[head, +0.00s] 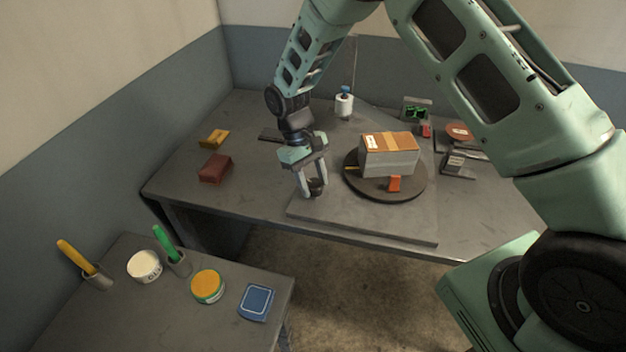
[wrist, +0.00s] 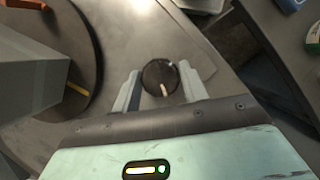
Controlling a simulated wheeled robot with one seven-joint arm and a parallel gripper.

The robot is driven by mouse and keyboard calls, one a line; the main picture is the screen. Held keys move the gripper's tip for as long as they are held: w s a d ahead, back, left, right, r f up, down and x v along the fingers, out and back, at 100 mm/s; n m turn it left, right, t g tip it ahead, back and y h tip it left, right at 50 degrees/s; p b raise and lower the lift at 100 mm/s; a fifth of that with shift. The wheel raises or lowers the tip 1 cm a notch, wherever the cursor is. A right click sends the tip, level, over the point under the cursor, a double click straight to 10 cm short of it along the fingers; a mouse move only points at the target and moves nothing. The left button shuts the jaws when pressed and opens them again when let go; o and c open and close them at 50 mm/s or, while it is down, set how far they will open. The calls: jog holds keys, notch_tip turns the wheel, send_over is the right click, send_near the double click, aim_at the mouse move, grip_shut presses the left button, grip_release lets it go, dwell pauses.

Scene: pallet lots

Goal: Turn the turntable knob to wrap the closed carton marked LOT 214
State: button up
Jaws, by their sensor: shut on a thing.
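The round black knob (wrist: 158,72) has a pale pointer mark and sits between my two fingers in the wrist view. My gripper (wrist: 160,84) is shut on it; in the head view the gripper (head: 312,190) points down at the knob (head: 317,186) at the left of the grey base plate (head: 350,216). The closed carton (head: 388,162), grey-sided with a brown top, tape and a pale label, stands on the dark round turntable (head: 412,193). The label's print is too small to read. In the wrist view the carton (wrist: 35,90) and turntable (wrist: 88,30) are partly cut off at left.
A dark red block (head: 215,168) and a yellow object (head: 214,138) lie left on the table. A lower side table (head: 180,315) holds pots, tubs and a blue item.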

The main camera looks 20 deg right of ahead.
jog(key=shift+n, duration=0.3)
jog(key=o, duration=1)
jog(key=shift+w+a+r, duration=0.1)
jog(key=shift+w+r, duration=0.15)
jog(key=shift+r, duration=0.2)
jog(key=b+v, duration=0.3)
jog(key=v, duration=1.3)
jog(key=shift+a+r, duration=0.2)
jog(key=shift+s, duration=0.1)
